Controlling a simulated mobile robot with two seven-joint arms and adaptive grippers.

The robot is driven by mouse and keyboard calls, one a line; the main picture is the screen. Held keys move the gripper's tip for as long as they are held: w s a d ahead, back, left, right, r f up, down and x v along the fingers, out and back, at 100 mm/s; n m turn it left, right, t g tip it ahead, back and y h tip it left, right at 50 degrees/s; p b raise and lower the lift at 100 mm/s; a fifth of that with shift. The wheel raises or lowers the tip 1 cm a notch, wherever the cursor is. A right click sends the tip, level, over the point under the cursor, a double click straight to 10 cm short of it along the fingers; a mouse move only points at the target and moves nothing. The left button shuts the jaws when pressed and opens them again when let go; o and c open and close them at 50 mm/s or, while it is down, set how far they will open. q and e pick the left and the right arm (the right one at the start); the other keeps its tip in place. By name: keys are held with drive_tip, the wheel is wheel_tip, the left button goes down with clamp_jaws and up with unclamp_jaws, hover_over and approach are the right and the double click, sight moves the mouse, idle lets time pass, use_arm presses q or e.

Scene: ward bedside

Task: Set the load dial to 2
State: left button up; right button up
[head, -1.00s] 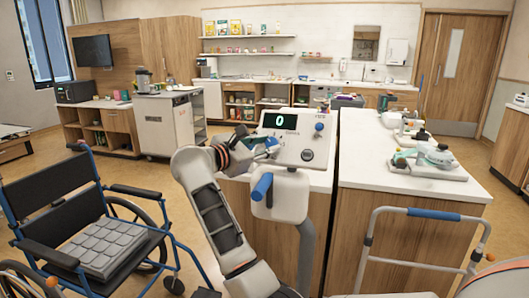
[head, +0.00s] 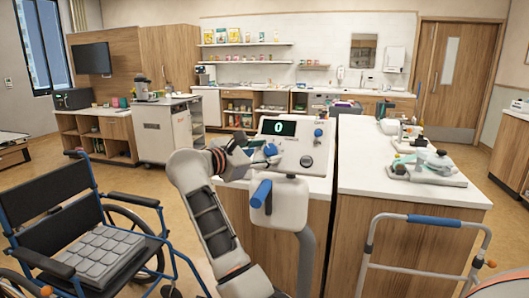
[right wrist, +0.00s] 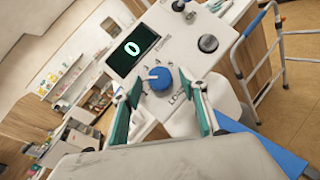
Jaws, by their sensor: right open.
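The load dial is a blue knob (right wrist: 160,80) with a white pointer mark, on a pale console (right wrist: 185,45). In the right wrist view the pointer faces left. The dial also shows in the head view (head: 270,150), and the console's display (head: 278,127) reads 0. My right gripper (right wrist: 163,88) is open, its two green-lined fingers to either side of the dial in that view. Whether they touch it I cannot tell. In the head view the right gripper (head: 249,154) is just left of the dial. My left gripper is not in view.
A black knob (head: 306,161) and a small blue knob (head: 318,132) are on the same console. A blue handle (head: 261,193) juts out below it. A wheelchair (head: 85,240) stands at left, a walker (head: 425,218) at right front. A counter (head: 400,190) stands right of the console.

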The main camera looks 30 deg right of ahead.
wheel_tip(320, 180, up, 10)
idle(0.6)
idle(0.4)
